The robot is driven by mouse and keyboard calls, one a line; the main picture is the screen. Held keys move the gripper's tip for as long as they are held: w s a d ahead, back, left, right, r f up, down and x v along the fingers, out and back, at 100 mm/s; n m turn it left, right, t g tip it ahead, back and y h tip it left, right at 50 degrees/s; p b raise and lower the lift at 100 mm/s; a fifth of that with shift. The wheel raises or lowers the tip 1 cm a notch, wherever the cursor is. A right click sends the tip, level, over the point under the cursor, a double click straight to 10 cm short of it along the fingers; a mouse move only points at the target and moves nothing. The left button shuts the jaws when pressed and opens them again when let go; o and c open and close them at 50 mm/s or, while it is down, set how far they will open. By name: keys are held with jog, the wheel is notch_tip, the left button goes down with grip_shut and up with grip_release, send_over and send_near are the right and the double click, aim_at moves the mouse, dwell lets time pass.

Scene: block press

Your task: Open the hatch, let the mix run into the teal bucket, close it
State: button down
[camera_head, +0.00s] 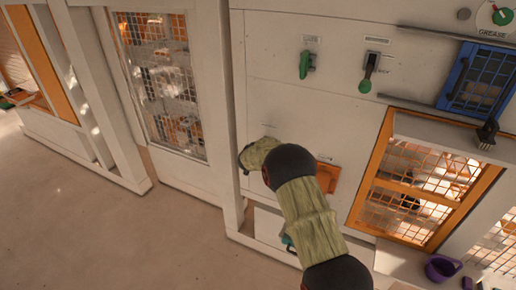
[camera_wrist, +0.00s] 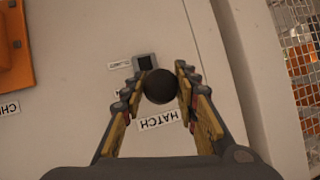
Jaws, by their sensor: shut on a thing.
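In the wrist view, my gripper (camera_wrist: 158,78) has its two fingers closed around a round black knob (camera_wrist: 159,88). A small grey square mount (camera_wrist: 145,62) is just behind the knob on the pale panel. A label reading HATCH (camera_wrist: 158,121), upside down, is beside it. In the head view my arm crosses the lower panel and hides the knob and the fingers. A small teal piece (camera_head: 287,240) shows at the arm's edge in a low recess, perhaps the teal bucket; most of it is hidden. The hatch opening and any mix are not visible.
An orange plate (camera_head: 327,176) is on the panel right of my arm. Above are a green handle (camera_head: 304,64) and a green-knobbed lever (camera_head: 366,80). An orange-framed mesh window (camera_head: 420,185) and a purple bucket (camera_head: 441,268) are at right. Floor at left is clear.

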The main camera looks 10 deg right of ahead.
jog(key=shift+w+d+r+p, duration=0.15)
jog(key=shift+r+p, duration=0.15)
jog(key=shift+r, duration=0.15)
jog(key=shift+w+r+p, duration=0.15)
jog(key=shift+r+p, duration=0.15)
jog(key=shift+r, duration=0.15)
jog(key=c, duration=1.8)
grip_release()
jog(key=shift+r, duration=0.1)
jog(key=o, duration=0.5)
jog(key=shift+f, duration=0.25)
jog(key=shift+c, duration=0.2)
jog(key=shift+s, duration=0.1)
jog(key=v, duration=1.2)
